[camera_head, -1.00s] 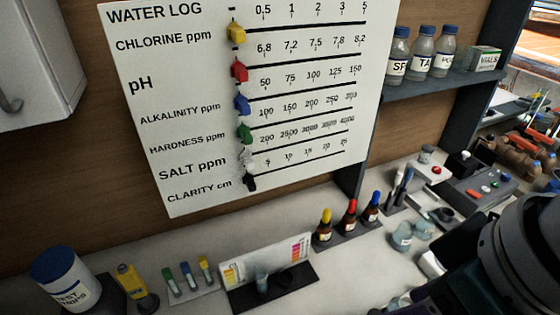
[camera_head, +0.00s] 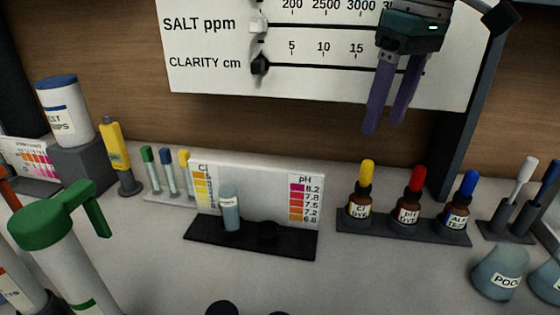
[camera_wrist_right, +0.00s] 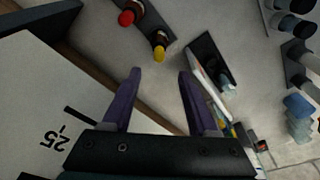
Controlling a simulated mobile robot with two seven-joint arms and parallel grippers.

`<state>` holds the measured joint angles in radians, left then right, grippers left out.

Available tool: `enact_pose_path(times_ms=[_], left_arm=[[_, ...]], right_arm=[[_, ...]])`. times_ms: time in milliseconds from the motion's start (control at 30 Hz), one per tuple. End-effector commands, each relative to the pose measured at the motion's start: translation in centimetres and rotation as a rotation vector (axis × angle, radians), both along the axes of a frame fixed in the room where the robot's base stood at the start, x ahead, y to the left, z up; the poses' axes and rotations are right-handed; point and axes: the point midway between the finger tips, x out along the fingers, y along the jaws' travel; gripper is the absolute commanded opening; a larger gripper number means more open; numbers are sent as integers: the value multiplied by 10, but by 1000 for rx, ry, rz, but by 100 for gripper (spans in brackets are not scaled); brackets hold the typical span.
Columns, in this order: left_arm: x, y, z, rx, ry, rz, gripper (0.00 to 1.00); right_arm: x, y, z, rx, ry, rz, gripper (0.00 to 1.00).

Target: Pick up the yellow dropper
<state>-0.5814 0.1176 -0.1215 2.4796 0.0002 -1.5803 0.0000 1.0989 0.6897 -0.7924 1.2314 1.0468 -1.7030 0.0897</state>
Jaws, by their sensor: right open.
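The yellow dropper (camera_head: 361,190) is a small brown bottle with a yellow bulb top and a white label. It stands upright at the left end of a dark rack (camera_head: 405,228), beside the red and blue droppers. It also shows in the right wrist view (camera_wrist_right: 159,46), just beyond the fingertips. My right gripper (camera_head: 385,122) points down with purple fingers apart, above and slightly right of the yellow dropper in the head view. It is open and empty; the right wrist view also shows its spread fingers (camera_wrist_right: 160,76). My left gripper is not in view.
The red dropper (camera_head: 410,196) and blue dropper (camera_head: 460,202) stand close on the right. A comparator block (camera_head: 215,238) with a colour chart stands left. The white log board (camera_head: 215,70) is behind my gripper. A green-topped container (camera_head: 60,220) is at front left. Flasks (camera_head: 499,275) stand front right.

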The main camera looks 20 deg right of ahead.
Motion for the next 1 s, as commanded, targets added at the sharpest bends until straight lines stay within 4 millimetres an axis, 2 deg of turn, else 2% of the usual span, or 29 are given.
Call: enact_pose_path(times_ms=[100, 367, 600, 900, 1000], left_arm=[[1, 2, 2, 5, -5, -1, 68], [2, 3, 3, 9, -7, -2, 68], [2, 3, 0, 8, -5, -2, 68], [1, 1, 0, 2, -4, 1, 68], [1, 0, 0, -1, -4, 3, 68]], right_arm=[[2, 1, -19, -1, 5, 1, 59], [6, 0, -45, -2, 4, 1, 59], [12, 0, -81, -1, 3, 3, 59], [12, 0, -86, -3, 1, 4, 59], [12, 0, -86, -2, 1, 4, 48]])
